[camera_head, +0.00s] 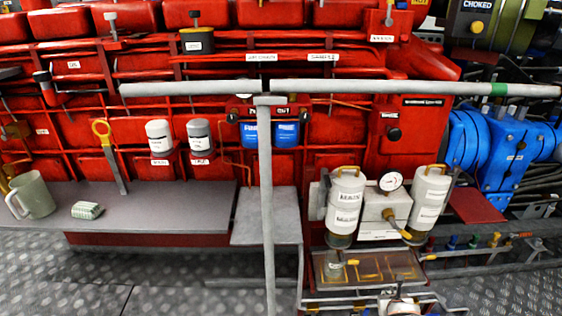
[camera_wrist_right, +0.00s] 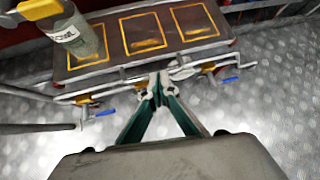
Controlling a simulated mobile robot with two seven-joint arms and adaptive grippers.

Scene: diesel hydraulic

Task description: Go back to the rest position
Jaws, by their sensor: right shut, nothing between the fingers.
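My right gripper (camera_head: 399,290) shows at the bottom edge of the head view, just in front of a brown tray (camera_head: 369,279). In the right wrist view its two green fingers (camera_wrist_right: 159,88) meet at the tips with nothing between them. They point at the near edge of the brown tray (camera_wrist_right: 108,48), which has yellow-outlined squares. My left gripper is in neither view.
A grey rail (camera_head: 266,200) with a crossbar stands before the red engine. A grey shelf (camera_head: 165,205) holds a mug (camera_head: 34,194) and a small striped item (camera_head: 88,210). Two white canisters (camera_head: 345,205) (camera_head: 429,200) flank a gauge (camera_head: 390,181). Small blue-handled valves (camera_wrist_right: 105,112) (camera_wrist_right: 230,79) sit below the tray.

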